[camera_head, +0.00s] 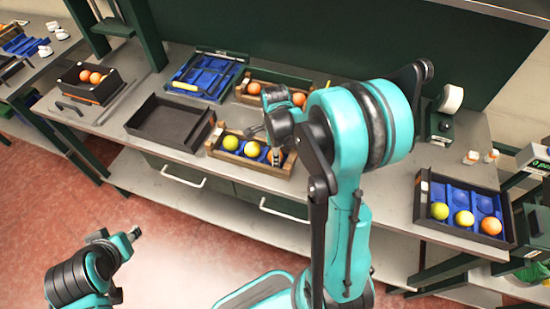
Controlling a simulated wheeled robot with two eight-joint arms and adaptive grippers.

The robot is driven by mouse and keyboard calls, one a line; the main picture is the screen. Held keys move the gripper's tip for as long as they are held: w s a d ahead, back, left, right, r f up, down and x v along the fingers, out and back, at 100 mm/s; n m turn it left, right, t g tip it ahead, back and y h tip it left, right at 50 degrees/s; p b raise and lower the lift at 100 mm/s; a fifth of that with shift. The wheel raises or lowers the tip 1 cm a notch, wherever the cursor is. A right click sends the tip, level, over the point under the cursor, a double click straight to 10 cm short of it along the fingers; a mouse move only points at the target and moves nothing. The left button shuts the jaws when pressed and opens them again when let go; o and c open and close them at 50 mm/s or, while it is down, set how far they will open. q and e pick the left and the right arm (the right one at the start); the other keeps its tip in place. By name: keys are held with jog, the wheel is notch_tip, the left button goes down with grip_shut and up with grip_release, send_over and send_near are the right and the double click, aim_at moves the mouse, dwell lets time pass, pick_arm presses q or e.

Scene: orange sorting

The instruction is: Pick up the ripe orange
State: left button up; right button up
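A wooden crate (222,155) with a blue insert stands near the table's front edge in the middle.
A black tray (428,215) at the right holds a yellow-green, a yellow-orange and an orange fruit. A second wooden crate (242,97) with oranges stands behind. An empty dark tray (170,122) and a blue tray (208,76) lie left. A tape dispenser (440,122) stands back right.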

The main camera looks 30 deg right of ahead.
jog(key=c, duration=0.8)
